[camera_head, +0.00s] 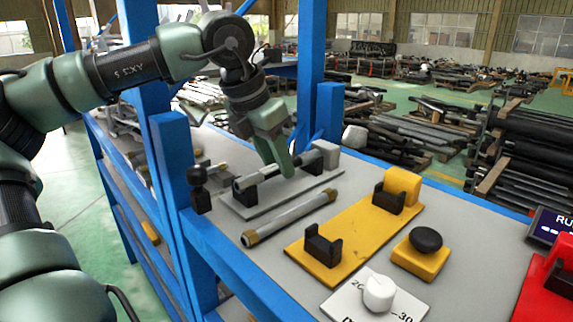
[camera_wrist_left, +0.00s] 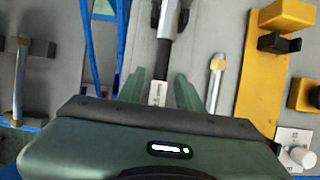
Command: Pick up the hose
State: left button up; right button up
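A grey tube with brass ends, which looks like the hose (camera_head: 290,218), lies loose on the grey tabletop between a grey fixture and a yellow base. It also shows in the left wrist view (camera_wrist_left: 215,82), just right of the fingers, its lower part hidden by my gripper. My left gripper (camera_head: 284,168) points down over the grey fixture (camera_head: 310,187). In the left wrist view its two fingers (camera_wrist_left: 161,92) are apart, one on each side of the fixture's silver rod (camera_wrist_left: 158,92), with gaps showing. I cannot tell their exact height. My right gripper is not in view.
The yellow base (camera_head: 350,232) carries two empty black cradles. Nearby are a black button on a yellow block (camera_head: 420,254), a white knob on a plate (camera_head: 378,293), a red fixture (camera_head: 545,290) and a display (camera_head: 550,228). Blue posts (camera_head: 182,160) stand close to my left arm.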

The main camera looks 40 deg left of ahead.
pick_arm(q)
jog(key=c, duration=0.5)
grip_shut()
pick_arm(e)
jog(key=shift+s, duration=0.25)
pick_arm(q)
jog(key=shift+w, duration=0.1)
